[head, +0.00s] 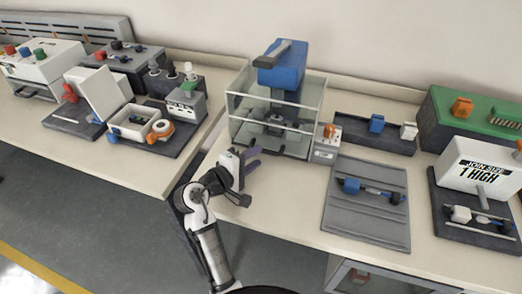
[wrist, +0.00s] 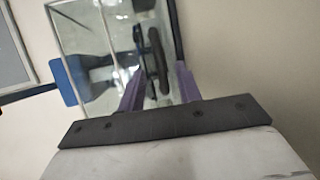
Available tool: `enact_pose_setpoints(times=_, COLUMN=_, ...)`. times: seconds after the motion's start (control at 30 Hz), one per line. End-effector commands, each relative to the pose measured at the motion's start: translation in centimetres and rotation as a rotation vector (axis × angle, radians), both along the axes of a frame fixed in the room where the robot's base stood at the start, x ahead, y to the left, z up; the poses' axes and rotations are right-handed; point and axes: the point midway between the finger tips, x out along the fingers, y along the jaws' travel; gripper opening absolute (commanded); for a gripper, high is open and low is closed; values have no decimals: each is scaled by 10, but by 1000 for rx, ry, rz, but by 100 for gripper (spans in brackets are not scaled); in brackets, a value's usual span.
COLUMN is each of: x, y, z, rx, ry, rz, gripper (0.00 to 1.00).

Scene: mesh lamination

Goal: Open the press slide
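The press has a blue head (head: 281,66) and dark lower tooling (head: 273,118) inside a clear, box-like guard (head: 240,128). I cannot tell which part of it is the slide. My gripper (head: 254,158) is at the guard's front left, its two purple fingers apart and pointing toward the press. In the wrist view my gripper (wrist: 160,85) is open, with a dark, elongated handle-like part (wrist: 155,48) showing between and beyond the fingertips. I cannot tell whether it touches them. The blue head shows at the left of the wrist view (wrist: 69,82).
A grey mat (head: 365,220) and a dark tray (head: 350,131) lie farther right. A white open box (head: 137,134) is on the left bench. Bare worktop (head: 280,190) lies before the press.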

Motion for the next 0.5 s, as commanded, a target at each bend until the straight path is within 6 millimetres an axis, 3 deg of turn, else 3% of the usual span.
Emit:
enact_pose_setpoints(times=0.2, x=21, y=-18, z=-4, rx=1, ry=-1, rz=-1, gripper=34)
enact_pose_setpoints(times=0.5, x=26, y=-23, z=-7, rx=2, ry=-1, rz=2, gripper=34)
